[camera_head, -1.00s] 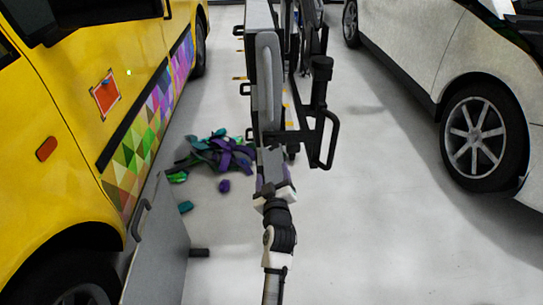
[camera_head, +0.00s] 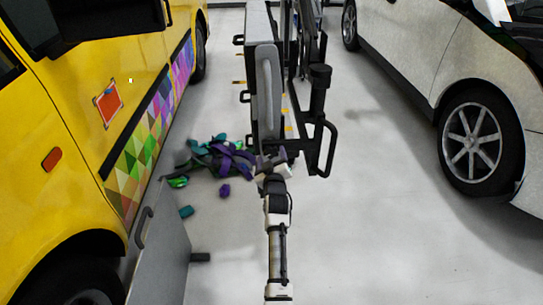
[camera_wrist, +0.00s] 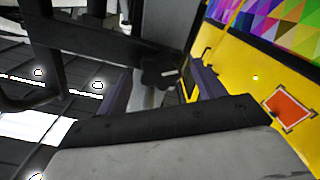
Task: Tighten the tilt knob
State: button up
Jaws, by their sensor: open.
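The tilt knob appears to be the small dark lobed knob (camera_wrist: 157,77) in the wrist view, on a grey part of the dark-framed stand. My gripper (camera_wrist: 160,88) is open, with one purple-grey finger on each side of the knob in the picture. I cannot tell whether either finger touches it or how deep the knob sits between them. In the head view my gripper (camera_head: 268,164) is at the lower end of the stand's grey panel (camera_head: 267,85), partly hidden. The knob cannot be made out there.
A yellow van (camera_head: 75,130) with a coloured triangle pattern stands left, a white car (camera_head: 420,60) right. A black handle frame (camera_head: 325,148) juts from the stand's right side. Purple and green scraps (camera_head: 220,158) lie on the floor. The floor between stand and car is clear.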

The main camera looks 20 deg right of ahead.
jog(key=shift+w+d, duration=0.1)
jog(key=shift+w, duration=0.1)
jog(key=c, duration=1)
